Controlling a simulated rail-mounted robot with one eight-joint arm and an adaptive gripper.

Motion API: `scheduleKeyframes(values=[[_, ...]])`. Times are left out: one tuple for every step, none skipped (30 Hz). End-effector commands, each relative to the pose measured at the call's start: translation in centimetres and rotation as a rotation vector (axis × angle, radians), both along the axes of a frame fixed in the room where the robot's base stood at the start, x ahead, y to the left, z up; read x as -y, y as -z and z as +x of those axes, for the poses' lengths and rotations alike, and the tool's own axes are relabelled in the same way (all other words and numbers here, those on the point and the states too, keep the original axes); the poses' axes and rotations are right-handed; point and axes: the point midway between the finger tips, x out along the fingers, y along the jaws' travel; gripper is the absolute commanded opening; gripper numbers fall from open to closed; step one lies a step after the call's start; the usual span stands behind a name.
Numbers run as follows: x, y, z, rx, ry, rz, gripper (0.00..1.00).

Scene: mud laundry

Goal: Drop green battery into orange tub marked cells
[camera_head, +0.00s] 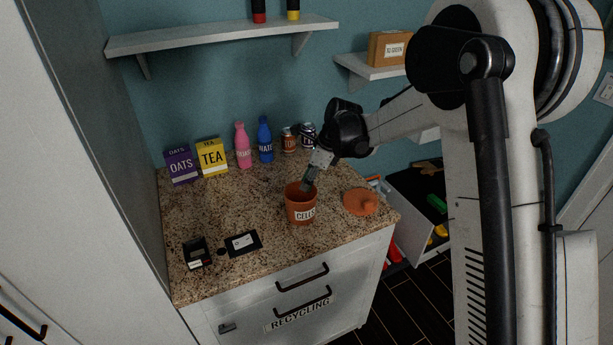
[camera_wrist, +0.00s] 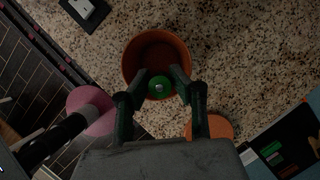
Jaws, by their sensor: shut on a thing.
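The orange tub (camera_head: 300,208) marked CELLS stands open on the granite counter. Its round mouth also shows in the wrist view (camera_wrist: 157,38). My gripper (camera_head: 308,184) points down at the tub's mouth. In the wrist view my gripper (camera_wrist: 161,80) is shut on the green battery (camera_wrist: 160,88), seen end-on between the fingertips. The battery overlaps the near part of the tub's opening in that view. How deep it sits relative to the rim is hard to tell. In the head view the battery is hidden.
An orange lid (camera_head: 361,202) lies right of the tub. Boxes marked OATS (camera_head: 181,165) and TEA (camera_head: 212,157) and several bottles stand behind. A black device (camera_head: 196,252) and a black card (camera_head: 243,243) lie front left. An open drawer (camera_head: 412,220) is at right.

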Motion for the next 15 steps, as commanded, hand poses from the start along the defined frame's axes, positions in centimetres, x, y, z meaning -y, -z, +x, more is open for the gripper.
scheduleKeyframes(values=[[0.0, 0.68, 0.01, 0.0, 0.0, 0.0, 0.0], [0.0, 0.91, 0.01, 0.0, 0.0, 0.0, 0.0], [0.0, 1.16, 0.01, 0.0, 0.0, 0.0, 0.0], [0.0, 1.31, 0.01, 0.0, 0.0, 0.0, 0.0], [0.0, 1.43, 0.0, 0.0, 0.0, 0.0, 0.0], [0.0, 1.54, 0.0, 0.0, 0.0, 0.0, 0.0], [0.0, 1.58, 0.0, 0.0, 0.0, 0.0, 0.0], [0.01, 1.6, 0.0, 0.0, 0.0, 0.0, 0.0], [0.01, 1.6, 0.0, 0.0, 0.0, 0.0, 0.0], [0.0, 1.59, 0.0, 0.0, 0.0, 0.0, 0.0], [0.0, 1.58, 0.0, 0.0, 0.0, 0.0, 0.0], [0.0, 1.57, 0.0, 0.0, 0.0, 0.0, 0.0], [0.0, 1.57, 0.0, 0.0, 0.0, 0.0, 0.0], [0.0, 1.56, 0.0, 0.0, 0.0, 0.0, 0.21], [0.0, 1.56, 0.0, 0.0, 0.0, 0.0, 0.27]])
